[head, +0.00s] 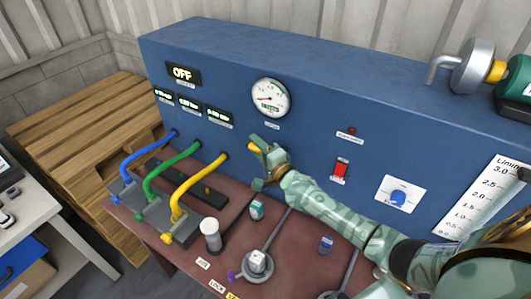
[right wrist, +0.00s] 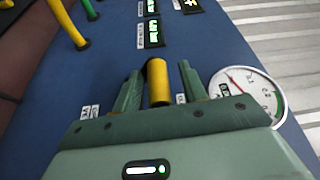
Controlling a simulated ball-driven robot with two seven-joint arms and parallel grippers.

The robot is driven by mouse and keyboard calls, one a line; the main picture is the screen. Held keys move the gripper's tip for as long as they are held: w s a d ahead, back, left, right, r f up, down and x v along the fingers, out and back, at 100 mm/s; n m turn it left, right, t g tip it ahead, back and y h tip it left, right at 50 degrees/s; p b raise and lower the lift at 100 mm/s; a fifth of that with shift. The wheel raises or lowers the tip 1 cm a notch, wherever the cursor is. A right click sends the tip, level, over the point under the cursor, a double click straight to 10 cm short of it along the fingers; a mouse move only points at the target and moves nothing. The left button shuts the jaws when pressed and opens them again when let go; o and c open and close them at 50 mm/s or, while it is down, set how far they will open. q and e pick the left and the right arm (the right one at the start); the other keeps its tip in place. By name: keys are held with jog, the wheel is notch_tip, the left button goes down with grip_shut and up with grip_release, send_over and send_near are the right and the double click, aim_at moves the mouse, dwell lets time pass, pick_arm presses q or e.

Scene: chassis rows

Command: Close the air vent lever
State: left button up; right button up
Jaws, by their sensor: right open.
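A short yellow lever handle (head: 254,148) stands out from the front of the blue panel (head: 310,135), below and left of the round gauge. I take it for the air vent lever; its labels are too small to read. My right gripper (head: 256,162) is at the panel with its fingers open. In the right wrist view the yellow lever (right wrist: 158,84) lies between the two fingers of my right gripper (right wrist: 160,92), with a gap on each side. The lever's base is partly hidden by the gripper. My left gripper is not in view.
Blue, green and yellow hoses (head: 192,185) run from the panel to the red-brown bench left of my gripper. The gauge (head: 270,98) is close above. A red switch (head: 341,170) and blue knob (head: 398,197) are further right.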

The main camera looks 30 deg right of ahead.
jog(key=s+d, duration=0.2)
jog(key=s, duration=1.4)
jog(key=shift+d+f+p, duration=0.2)
jog(key=shift+f+p, duration=0.05)
jog(key=shift+p, duration=0.05)
